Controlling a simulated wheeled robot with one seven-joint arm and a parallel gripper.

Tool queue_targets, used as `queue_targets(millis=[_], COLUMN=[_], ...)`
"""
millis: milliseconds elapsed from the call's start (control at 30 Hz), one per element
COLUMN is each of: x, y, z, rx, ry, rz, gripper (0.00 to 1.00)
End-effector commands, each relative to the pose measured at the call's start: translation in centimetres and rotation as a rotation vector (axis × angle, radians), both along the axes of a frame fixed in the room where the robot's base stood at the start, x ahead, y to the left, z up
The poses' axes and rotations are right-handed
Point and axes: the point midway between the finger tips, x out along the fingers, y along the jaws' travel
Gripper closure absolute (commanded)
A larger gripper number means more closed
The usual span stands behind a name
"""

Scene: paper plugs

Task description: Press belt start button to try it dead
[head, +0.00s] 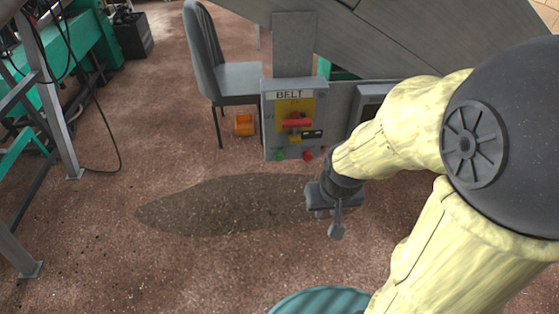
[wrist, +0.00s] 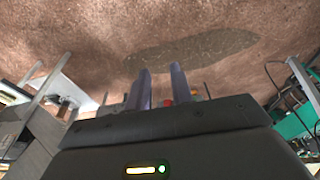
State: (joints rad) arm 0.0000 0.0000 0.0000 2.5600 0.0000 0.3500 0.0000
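The grey belt control box (head: 267,135), labelled BELT, stands upright ahead in the head view. Its yellow panel carries a red rotary handle (head: 296,123). Low on its face are a green button (head: 278,155) at left and a red button (head: 308,155) at right. My gripper (head: 336,230) is in front of the box, below and right of the buttons in the picture, touching nothing visible. In the wrist view the two fingers (wrist: 159,72) stand apart with an empty gap. A small red spot (wrist: 167,103) shows between them; I cannot tell which part it is.
A grey chair (head: 205,60) and an orange object (head: 244,125) are left of the box. A metal chute (head: 420,35) slopes above it. A teal round object (head: 320,302) is at the bottom edge. The floor with a dark stain (head: 215,205) is clear.

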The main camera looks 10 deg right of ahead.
Motion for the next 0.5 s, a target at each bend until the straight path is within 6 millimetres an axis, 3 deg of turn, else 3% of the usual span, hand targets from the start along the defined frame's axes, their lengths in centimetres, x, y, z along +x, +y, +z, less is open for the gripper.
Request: queue_targets(millis=[33,100,500], x=[0.0,0.0,0.0], y=[0.0,0.0,0.0], z=[0.0,0.0,0.0], rx=[0.0,0.0,0.0], ry=[0.0,0.0,0.0], rz=[0.0,0.0,0.0], gripper=[0.87,1.0,1.0])
